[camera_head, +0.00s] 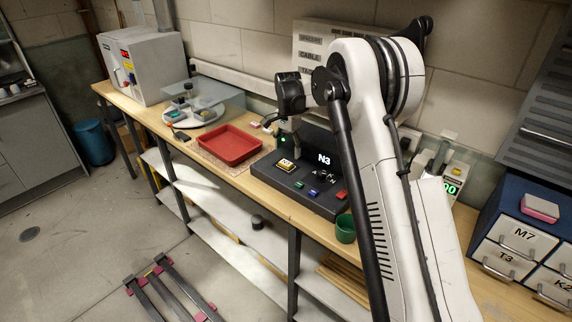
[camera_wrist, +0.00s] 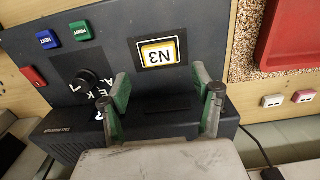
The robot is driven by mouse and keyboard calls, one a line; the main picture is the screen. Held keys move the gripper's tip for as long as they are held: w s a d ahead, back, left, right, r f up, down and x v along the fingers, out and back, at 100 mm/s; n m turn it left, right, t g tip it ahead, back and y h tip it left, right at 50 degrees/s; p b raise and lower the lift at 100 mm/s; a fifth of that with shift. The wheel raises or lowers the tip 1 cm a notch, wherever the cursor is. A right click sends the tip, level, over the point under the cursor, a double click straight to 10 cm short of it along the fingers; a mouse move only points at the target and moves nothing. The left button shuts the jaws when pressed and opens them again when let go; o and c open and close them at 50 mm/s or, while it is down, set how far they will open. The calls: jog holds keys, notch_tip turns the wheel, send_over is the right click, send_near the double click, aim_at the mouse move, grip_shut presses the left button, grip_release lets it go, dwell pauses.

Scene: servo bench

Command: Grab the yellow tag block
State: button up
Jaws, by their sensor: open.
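The yellow tag block (camera_head: 286,165) lies on the left part of a dark console (camera_head: 268,173). In the wrist view the block (camera_wrist: 172,62) has a yellow border around a white face, and its "N3" label appears upside down. My gripper (camera_head: 288,147) is above the console, close to the block. In the wrist view my gripper (camera_wrist: 161,80) is open and empty, with green-padded fingers set wide apart. The block shows just beyond the fingertips, between their lines, and the fingers look clear of it.
The console carries a knob (camera_wrist: 88,80) and red, blue and green buttons. A red tray (camera_head: 230,146) stands left of it on a cork mat. A green cup (camera_head: 345,229) stands at its front right. A labelled drawer unit (camera_head: 515,237) is at the far right.

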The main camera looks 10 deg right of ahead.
aim_at(286, 162)
jog(key=shift+s+a+f+p, duration=0.1)
jog(key=shift+a+f+p, duration=0.2)
jog(key=shift+f, duration=1.05)
jog(key=shift+s+a+f+p, duration=0.1)
jog(key=shift+f+p, duration=0.25)
jog(key=shift+f, duration=0.95)
jog(key=shift+c, duration=0.4)
jog(key=c, duration=0.9)
jog(key=shift+r, duration=0.1)
